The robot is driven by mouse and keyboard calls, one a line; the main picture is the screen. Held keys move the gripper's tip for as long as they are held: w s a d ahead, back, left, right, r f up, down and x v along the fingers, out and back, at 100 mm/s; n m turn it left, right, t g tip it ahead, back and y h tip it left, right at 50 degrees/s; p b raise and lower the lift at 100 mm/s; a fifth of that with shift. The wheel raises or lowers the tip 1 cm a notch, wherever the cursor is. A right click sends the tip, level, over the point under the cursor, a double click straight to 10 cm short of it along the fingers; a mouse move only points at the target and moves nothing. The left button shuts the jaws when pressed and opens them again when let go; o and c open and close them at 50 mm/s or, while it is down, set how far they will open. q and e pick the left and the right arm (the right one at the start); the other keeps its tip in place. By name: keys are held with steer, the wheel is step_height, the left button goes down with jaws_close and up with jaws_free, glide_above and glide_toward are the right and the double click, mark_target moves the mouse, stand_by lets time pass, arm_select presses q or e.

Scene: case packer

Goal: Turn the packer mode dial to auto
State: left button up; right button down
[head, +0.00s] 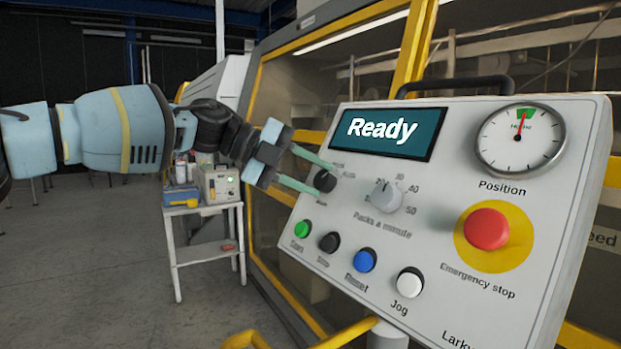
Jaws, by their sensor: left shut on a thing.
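The packer control panel (345,225) fills the right of the head view. My right gripper is not in view.
Right of the mode dial is a grey packs-a-minute knob (387,196). Below are green (303,229), black (329,242), blue (365,260) and white (410,282) buttons. A red emergency stop (486,229) and a position gauge (520,139) are at right. A small cart (207,252) stands behind.

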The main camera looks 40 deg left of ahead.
arm_select(q)
steer(key=shift+m+g+y, duration=0.3)
steer(key=shift+m+g, duration=0.2)
steer(key=shift+m, duration=0.5)
steer(key=o, duration=1)
steer(key=shift+w, duration=0.1)
steer(key=shift+r, duration=0.1)
steer(key=v, duration=0.7)
steer(key=shift+s+a+r, duration=0.15)
steer(key=shift+s+a, duration=0.1)
